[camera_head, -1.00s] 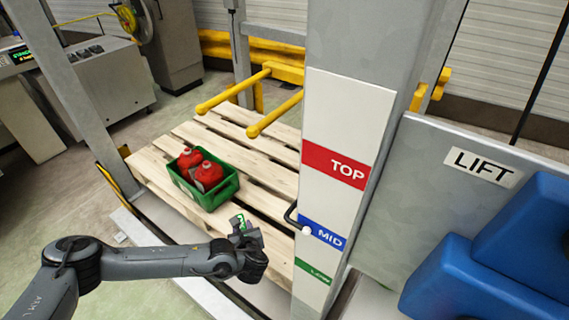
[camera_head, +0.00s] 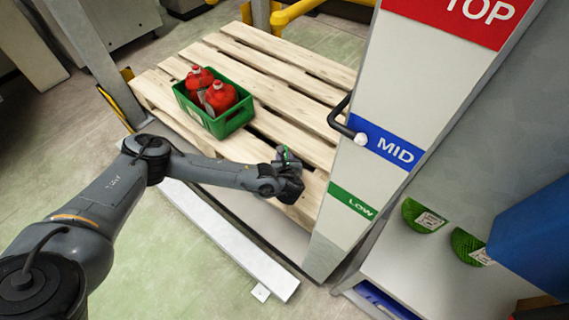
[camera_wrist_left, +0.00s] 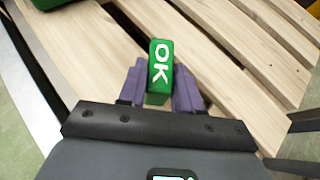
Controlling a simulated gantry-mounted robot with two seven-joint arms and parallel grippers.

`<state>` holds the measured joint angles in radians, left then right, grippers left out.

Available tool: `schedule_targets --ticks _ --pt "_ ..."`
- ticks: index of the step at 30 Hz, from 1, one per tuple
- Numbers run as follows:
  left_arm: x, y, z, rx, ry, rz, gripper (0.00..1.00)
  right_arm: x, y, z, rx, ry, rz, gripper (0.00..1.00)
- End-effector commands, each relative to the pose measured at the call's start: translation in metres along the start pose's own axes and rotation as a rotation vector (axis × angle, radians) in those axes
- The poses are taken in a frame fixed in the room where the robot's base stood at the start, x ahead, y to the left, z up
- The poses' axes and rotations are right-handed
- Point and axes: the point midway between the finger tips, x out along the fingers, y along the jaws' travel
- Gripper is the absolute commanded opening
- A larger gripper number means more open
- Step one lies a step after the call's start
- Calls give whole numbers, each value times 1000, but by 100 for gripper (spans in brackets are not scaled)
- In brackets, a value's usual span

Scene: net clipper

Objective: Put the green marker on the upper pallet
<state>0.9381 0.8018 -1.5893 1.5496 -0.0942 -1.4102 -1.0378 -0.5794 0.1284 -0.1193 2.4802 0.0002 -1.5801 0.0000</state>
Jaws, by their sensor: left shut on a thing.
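The green marker (camera_wrist_left: 160,72), a small block lettered OK, sits between the purple fingers of my left gripper (camera_wrist_left: 160,88) in the left wrist view. The gripper is shut on it. In the head view the left gripper (camera_head: 287,168) is at the near right part of a wooden pallet (camera_head: 285,65), beside the lift post. Only a thin green bit of the marker (camera_head: 286,153) shows there. I cannot tell whether the marker touches the boards. My right gripper is not in view.
A green crate (camera_head: 226,122) with red bottles (camera_head: 220,97) stands on the pallet's left part. The lift post (camera_head: 400,110) has TOP, MID and LOW bands and a black lever (camera_head: 345,125) by MID. Green netted things (camera_head: 424,217) lie on a white surface at right. Boards behind the gripper are bare.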

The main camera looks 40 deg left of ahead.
Motion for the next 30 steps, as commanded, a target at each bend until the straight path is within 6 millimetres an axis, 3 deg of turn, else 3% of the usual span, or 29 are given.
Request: schedule_targets --ticks 12,25,26,30 --pt "20 0 -36 -1 -1 0 3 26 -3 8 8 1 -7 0" --pt "21 0 -39 -1 -1 0 3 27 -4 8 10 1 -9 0" --pt "21 0 -39 -1 0 0 35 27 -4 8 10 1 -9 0" --pt "21 0 -38 -1 0 0 56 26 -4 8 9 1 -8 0"
